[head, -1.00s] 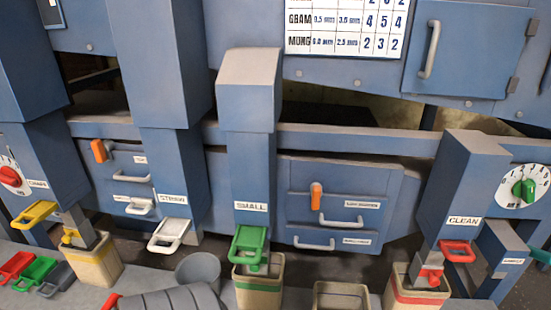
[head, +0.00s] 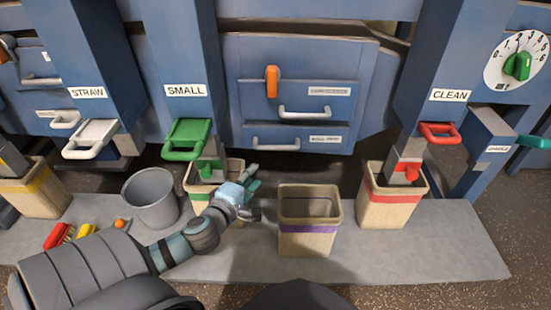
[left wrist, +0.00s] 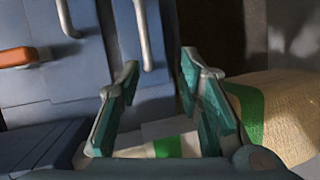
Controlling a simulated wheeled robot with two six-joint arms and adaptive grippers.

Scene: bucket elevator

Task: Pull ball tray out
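The ball tray (head: 308,133) is the lower blue drawer front in the middle of the machine, with a pale bar handle (head: 276,144) and a small label. It looks closed. Its handle also shows in the left wrist view (left wrist: 145,35), beyond the fingers. My left gripper (head: 253,180) is below and in front of this handle, beside the green-banded bucket, apart from the handle. In the left wrist view, its teal fingers (left wrist: 160,95) are spread with nothing between them. My right gripper is out of view.
Above the tray is another drawer with a handle (head: 303,112) and an orange latch (head: 271,82). A green-banded bucket (head: 222,214), a purple-banded bucket (head: 307,242) and a red-banded bucket (head: 390,209) stand on the grey platform (head: 420,255). A grey pail (head: 151,204) is to the left.

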